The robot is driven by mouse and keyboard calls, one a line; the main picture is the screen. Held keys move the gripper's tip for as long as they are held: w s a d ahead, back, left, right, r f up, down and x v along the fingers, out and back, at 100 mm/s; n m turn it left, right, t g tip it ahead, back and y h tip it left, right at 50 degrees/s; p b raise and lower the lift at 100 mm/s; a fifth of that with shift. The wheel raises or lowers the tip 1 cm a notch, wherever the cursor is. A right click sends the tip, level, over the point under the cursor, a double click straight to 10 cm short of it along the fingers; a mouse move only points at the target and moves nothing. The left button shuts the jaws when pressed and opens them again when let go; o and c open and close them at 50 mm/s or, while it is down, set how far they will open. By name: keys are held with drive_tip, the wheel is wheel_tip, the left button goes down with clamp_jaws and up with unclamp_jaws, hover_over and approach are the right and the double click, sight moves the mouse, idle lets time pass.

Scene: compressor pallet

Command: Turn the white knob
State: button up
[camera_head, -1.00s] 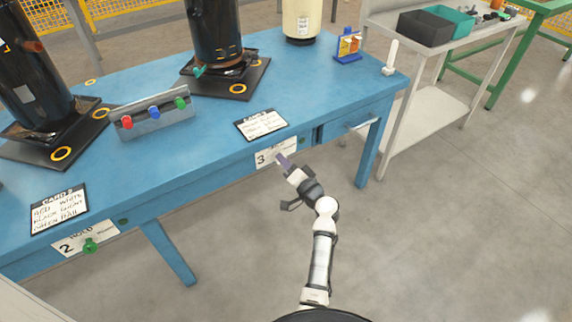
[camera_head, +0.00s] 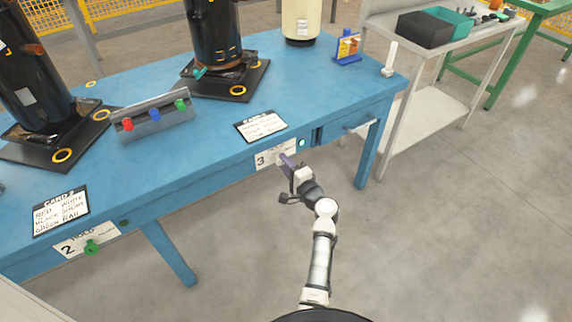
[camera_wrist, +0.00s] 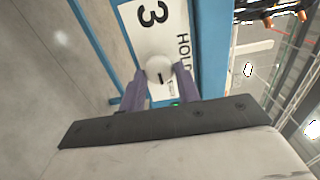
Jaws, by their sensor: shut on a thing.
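The white knob (camera_wrist: 158,70) sits on the number 3 "HOLD" plate on the front edge of the blue table, and a short dark mark shows on its face in the wrist view. My gripper (camera_wrist: 165,78) has its two purple fingers on either side of the knob and is shut on it. In the head view my gripper (camera_head: 287,162) is at the number 3 plate (camera_head: 268,158), and it hides the knob there. A light beside the plate (camera_head: 302,142) glows pale green. A green glow also shows below the knob in the wrist view (camera_wrist: 175,103).
A second plate, number 2, with a green knob (camera_head: 91,247) is further left on the table front. A card (camera_head: 260,126) lies on the blue table (camera_head: 215,130) above plate 3. The floor in front is clear.

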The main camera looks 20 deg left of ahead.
idle(0.3)
drive_tip(key=o, duration=0.9)
drive_tip(key=shift+o, duration=0.2)
drive_tip(key=b+v, duration=0.1)
drive_tip(key=v, duration=1.3)
drive_tip(key=shift+a, duration=0.1)
